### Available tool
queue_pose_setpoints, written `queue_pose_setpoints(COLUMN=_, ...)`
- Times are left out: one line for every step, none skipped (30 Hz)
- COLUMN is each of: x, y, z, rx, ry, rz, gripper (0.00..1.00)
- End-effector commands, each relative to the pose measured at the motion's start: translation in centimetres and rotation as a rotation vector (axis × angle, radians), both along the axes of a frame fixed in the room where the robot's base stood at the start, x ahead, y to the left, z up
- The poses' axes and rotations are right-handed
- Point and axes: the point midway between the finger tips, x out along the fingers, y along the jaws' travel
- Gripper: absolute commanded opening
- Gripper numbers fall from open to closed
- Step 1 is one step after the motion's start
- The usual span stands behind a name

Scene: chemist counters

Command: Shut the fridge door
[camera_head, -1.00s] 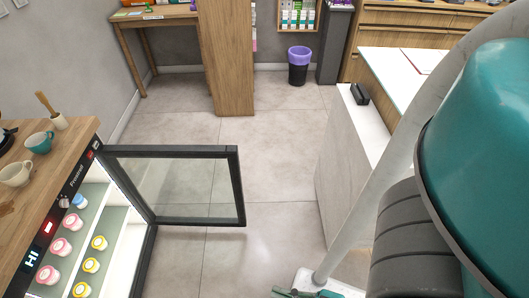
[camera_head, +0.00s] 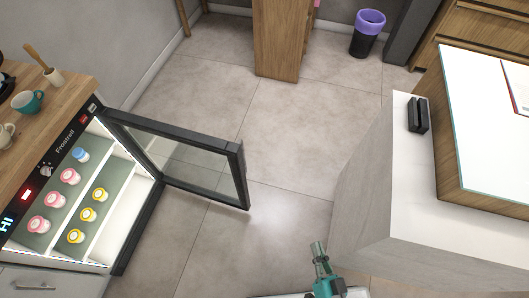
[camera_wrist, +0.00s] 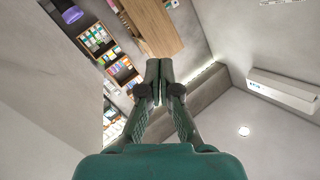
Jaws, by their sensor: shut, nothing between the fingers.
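The fridge (camera_head: 63,136) stands at the left under a wooden counter, with its lit inside showing. Its glass door (camera_head: 180,160) with a dark frame is wide open and sticks out to the right over the floor. Pink, yellow and blue-lidded tubs sit on the shelves inside. My gripper (camera_head: 318,250) is low at the bottom middle, right of the door's free edge and apart from it. In the wrist view my gripper (camera_wrist: 158,68) has its fingertips together, with nothing between them. The wrist view does not show the fridge or its door.
A white-topped counter (camera_head: 400,170) with a small black device (camera_head: 418,115) stands at the right. A wooden panel (camera_head: 278,40) and a purple-rimmed bin (camera_head: 367,35) are at the back. Cups (camera_head: 27,102) stand on the wooden counter. The floor between is clear.

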Motion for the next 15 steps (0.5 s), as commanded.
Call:
queue_pose_setpoints(x=1.8, y=0.4, z=-1.4, rx=0.046, ry=-0.013, rz=0.013, gripper=0.00)
queue_pose_setpoints(x=2.8, y=0.6, z=-2.1, rx=0.079, ry=-0.018, rz=0.024, gripper=0.00)
queue_pose_setpoints(x=4.0, y=1.0, z=-3.1, rx=0.122, ry=-0.022, rz=0.038, gripper=0.00)
queue_pose_setpoints(x=5.0, y=1.3, z=-3.8, rx=0.155, ry=-0.025, rz=0.050, gripper=0.00)
queue_pose_setpoints(x=6.0, y=1.6, z=-4.5, rx=0.189, ry=-0.026, rz=0.061, gripper=0.00)
queue_pose_setpoints(x=7.3, y=2.0, z=-5.3, rx=0.233, ry=-0.028, rz=0.077, gripper=0.00)
queue_pose_setpoints(x=8.3, y=2.3, z=-6.0, rx=0.264, ry=-0.027, rz=0.091, gripper=0.00)
queue_pose_setpoints(x=9.4, y=2.6, z=-6.6, rx=0.298, ry=-0.025, rz=0.104, gripper=0.00)
queue_pose_setpoints(x=10.8, y=3.0, z=-7.4, rx=0.341, ry=-0.022, rz=0.124, gripper=0.00)
queue_pose_setpoints(x=11.8, y=3.3, z=-7.9, rx=0.375, ry=-0.018, rz=0.137, gripper=0.00)
queue_pose_setpoints(x=12.9, y=3.6, z=-8.4, rx=0.407, ry=-0.014, rz=0.153, gripper=0.00)
queue_pose_setpoints(x=14.4, y=4.1, z=-9.1, rx=0.451, ry=-0.006, rz=0.172, gripper=0.00)
queue_pose_setpoints(x=15.5, y=4.4, z=-9.5, rx=0.483, ry=0.001, rz=0.188, gripper=0.00)
queue_pose_setpoints(x=16.6, y=4.7, z=-10.0, rx=0.516, ry=0.010, rz=0.203, gripper=0.00)
queue_pose_setpoints(x=18.1, y=5.2, z=-10.4, rx=0.559, ry=0.022, rz=0.224, gripper=0.00)
